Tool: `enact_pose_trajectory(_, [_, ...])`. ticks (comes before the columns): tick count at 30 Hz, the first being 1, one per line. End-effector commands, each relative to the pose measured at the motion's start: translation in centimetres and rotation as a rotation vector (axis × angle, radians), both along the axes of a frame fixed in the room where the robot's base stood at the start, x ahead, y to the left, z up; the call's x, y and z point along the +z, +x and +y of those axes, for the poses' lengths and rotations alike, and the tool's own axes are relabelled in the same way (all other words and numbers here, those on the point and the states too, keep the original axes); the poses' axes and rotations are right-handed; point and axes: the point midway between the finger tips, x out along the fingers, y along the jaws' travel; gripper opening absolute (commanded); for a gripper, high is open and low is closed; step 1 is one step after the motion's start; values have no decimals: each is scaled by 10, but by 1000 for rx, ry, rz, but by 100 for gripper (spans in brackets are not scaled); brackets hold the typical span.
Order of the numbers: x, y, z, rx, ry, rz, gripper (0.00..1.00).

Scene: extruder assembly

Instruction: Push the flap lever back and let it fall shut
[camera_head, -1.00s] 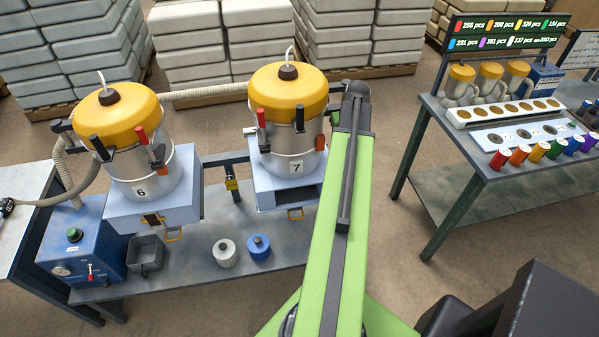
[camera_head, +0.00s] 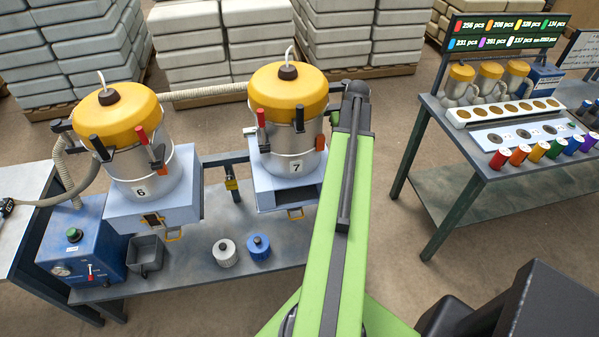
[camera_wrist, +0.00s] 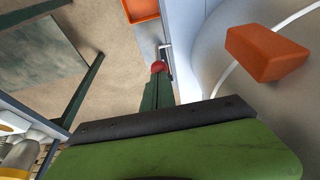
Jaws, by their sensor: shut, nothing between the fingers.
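A lever with a red ball knob (camera_wrist: 158,67) and a thin dark rod shows in the wrist view, beside the pale blue housing (camera_wrist: 183,30). My gripper (camera_wrist: 158,82) is shut, its dark green fingers pointing up the picture. Their tips are right at the red knob; I cannot tell whether they touch it. In the head view, machine 7 (camera_head: 290,160) has a yellow lid and stands on a blue-grey base. My green arm reaches along its right side and hides my gripper and the lever. The flap itself cannot be made out.
An orange block (camera_wrist: 265,52) sticks out from the machine's curved wall, right of my gripper. An orange tray (camera_wrist: 141,10) is at the top of the wrist view. Machine 6 (camera_head: 145,165) stands to the left. Open floor lies between machine 7's bench and the right-hand table (camera_head: 470,165).

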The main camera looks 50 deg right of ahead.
Motion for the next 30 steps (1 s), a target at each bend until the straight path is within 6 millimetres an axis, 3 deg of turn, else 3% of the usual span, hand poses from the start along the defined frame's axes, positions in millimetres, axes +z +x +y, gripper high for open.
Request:
enact_pose_trajectory(5, [5,0,0,0,0,0,0])
enact_pose_trajectory(20, [51,0,0,0,0,0,0])
enact_pose_trajectory(30, [51,0,0,0,0,0,0])
